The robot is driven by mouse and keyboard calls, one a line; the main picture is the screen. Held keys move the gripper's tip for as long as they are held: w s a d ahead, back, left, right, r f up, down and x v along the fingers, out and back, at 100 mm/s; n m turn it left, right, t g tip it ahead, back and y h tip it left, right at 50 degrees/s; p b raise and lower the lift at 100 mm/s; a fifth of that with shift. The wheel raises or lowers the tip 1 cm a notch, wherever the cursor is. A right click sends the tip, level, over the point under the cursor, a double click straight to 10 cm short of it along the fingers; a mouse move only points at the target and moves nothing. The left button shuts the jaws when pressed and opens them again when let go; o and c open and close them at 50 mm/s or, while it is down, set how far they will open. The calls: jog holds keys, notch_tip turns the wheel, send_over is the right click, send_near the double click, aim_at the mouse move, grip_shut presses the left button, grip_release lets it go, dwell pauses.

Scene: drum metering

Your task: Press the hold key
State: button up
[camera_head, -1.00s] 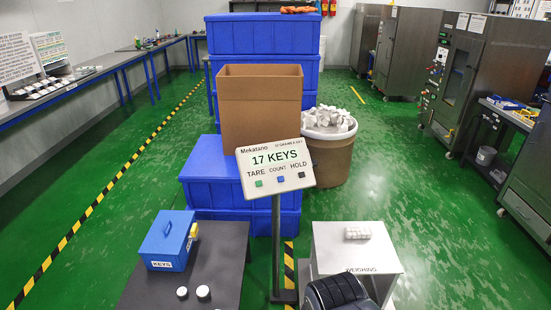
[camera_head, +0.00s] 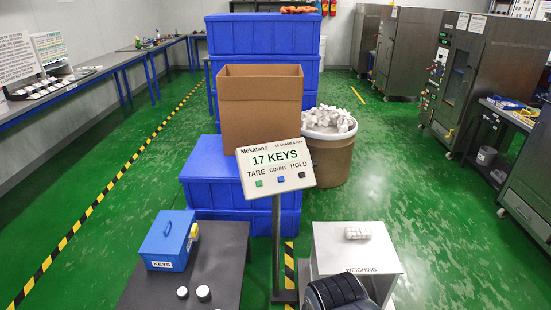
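The hold key (camera_head: 302,175) is a small dark square at the right end of the key row on a white display panel (camera_head: 265,185) on a post. The panel reads "17 KEYS". The green tare key (camera_head: 259,183) is at the left and the blue count key (camera_head: 281,179) is in the middle. Nothing covers the keys. A dark ribbed shape at the bottom edge, right of the post, may be part of my arm. My gripper's fingers do not show.
A grey table (camera_head: 222,262) at lower left holds a blue box labelled KEYS (camera_head: 167,241) and two small white round pieces. A weighing stand (camera_head: 372,262) at lower right carries white pieces (camera_head: 358,233). A cardboard box (camera_head: 260,108) and blue crates (camera_head: 212,168) stand behind the panel.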

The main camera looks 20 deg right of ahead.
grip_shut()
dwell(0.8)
